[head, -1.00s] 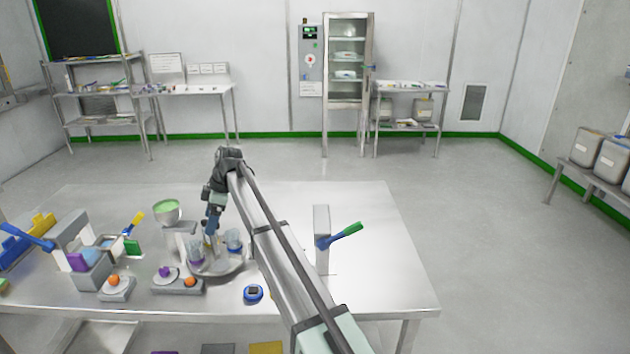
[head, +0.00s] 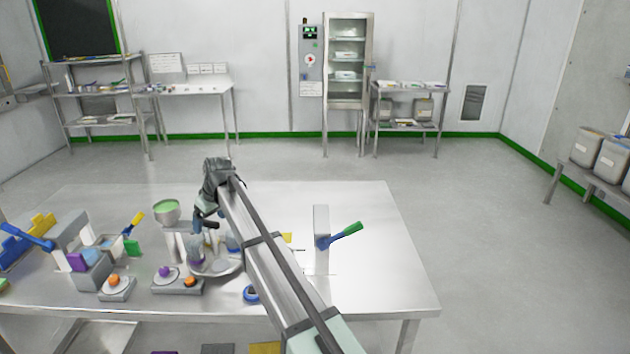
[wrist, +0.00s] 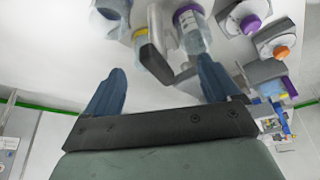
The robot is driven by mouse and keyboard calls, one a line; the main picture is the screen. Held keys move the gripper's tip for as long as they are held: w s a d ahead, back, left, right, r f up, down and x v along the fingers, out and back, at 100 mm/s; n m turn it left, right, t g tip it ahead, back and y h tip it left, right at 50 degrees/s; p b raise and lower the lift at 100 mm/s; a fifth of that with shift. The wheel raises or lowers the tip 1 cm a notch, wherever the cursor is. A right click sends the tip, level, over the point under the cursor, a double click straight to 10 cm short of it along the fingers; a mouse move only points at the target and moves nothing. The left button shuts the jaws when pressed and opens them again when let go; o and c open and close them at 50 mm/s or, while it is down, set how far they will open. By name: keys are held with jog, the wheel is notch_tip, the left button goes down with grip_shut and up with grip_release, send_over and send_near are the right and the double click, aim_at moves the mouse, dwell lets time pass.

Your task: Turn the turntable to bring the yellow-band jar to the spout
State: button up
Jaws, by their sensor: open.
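The turntable (head: 226,271) is a round grey plate on the steel table, left of my arm. A purple-band jar (head: 195,256) stands on its left side; it also shows in the wrist view (wrist: 190,28). Another clear jar (head: 234,243) is partly hidden by my arm. In the wrist view a yellow band (wrist: 139,33) shows on a partly hidden jar. My gripper (head: 205,218) is open above the turntable. In the wrist view its fingers (wrist: 160,68) are apart, with a dark grey handle (wrist: 154,63) between them. The hopper with green contents (head: 166,211) stands beside the turntable; its spout is not clear.
Small grey stands with a purple knob (head: 164,271) and an orange knob (head: 114,281) are at the front left. A blue round device (head: 250,294) is partly behind my arm. A grey post with a green-and-blue lever (head: 342,236) stands right.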

jog(key=shift+m+t, duration=0.3)
jog(key=shift+m, duration=0.5)
jog(key=a+v, duration=0.1)
jog(key=v, duration=1.3)
jog(key=w+d+f+n+t+h, duration=0.1)
jog(key=w+d+f, duration=0.1)
jog(key=w+d, duration=0.4)
jog(key=w+d+f+n+t+h, duration=0.1)
jog(key=w+d, duration=0.4)
jog(key=d, duration=0.8)
jog(key=w+d+f+n+t+h, duration=0.1)
jog(key=w+d+f, duration=0.3)
jog(key=d, duration=0.5)
jog(key=w+t, duration=0.1)
jog(key=w, duration=0.1)
jog(key=shift+w+d+t, duration=0.2)
jog(key=shift+w+t, duration=0.1)
jog(key=shift+c, duration=0.3)
